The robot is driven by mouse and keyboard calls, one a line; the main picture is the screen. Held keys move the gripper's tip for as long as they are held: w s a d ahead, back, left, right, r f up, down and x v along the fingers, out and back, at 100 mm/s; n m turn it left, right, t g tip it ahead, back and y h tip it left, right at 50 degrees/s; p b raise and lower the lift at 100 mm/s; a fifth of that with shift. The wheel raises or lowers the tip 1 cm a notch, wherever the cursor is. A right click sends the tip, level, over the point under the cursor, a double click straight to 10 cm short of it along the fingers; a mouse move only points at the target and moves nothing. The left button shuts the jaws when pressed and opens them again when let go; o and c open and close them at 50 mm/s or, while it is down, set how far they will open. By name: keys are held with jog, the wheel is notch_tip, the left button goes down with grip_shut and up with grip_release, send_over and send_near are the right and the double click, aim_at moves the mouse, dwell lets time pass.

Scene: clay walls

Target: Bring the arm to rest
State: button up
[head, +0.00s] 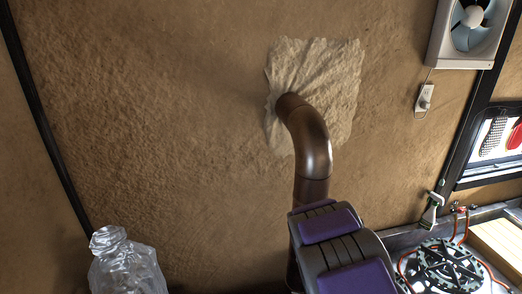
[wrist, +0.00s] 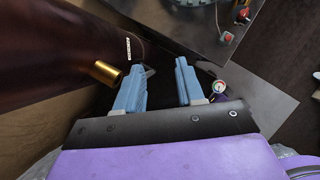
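My gripper (wrist: 160,88) shows in the wrist view with two pale blue fingers apart. I see nothing held between them; the gap is dark. In the head view, my purple and dark grey arm (head: 340,250) is at the lower centre, in front of the lower part of a brown pipe. The fingers cannot be made out in the head view.
The brown pipe (head: 308,140) bends into the clay wall (head: 170,130). A clear crumpled plastic-like object (head: 123,265) is at lower left. A burner (head: 447,268) with red tubing is at lower right. In the wrist view, a brass cylinder (wrist: 106,73) and small gauge (wrist: 219,87) flank the fingers.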

jog(key=s+d+r+m+g+h+b, duration=0.1)
jog(key=s+d+r+m+b, duration=0.15)
jog(key=s+m+b, duration=0.45)
jog(key=s+d+r+m+g+h+b, duration=0.1)
jog(key=s+d+r+m+g+b, duration=0.2)
jog(key=s+m, duration=0.5)
jog(key=s+a+f+m+y+b, duration=0.1)
jog(key=s+a+m+b, duration=0.3)
jog(key=s, duration=0.4)
jog(key=s+a+f+m+g+y+b, duration=0.1)
jog(key=s+a+f+m+b, duration=0.3)
jog(key=s, duration=0.4)
jog(key=s+a+f+m+g+y+b, duration=0.1)
jog(key=s+a+f+m+y+b, duration=0.2)
jog(key=s, duration=0.5)
jog(key=shift+a+m+b, duration=0.7)
jog(key=shift+m+b, duration=0.1)
jog(key=shift+b, duration=0.45)
jog(key=shift+a, duration=0.1)
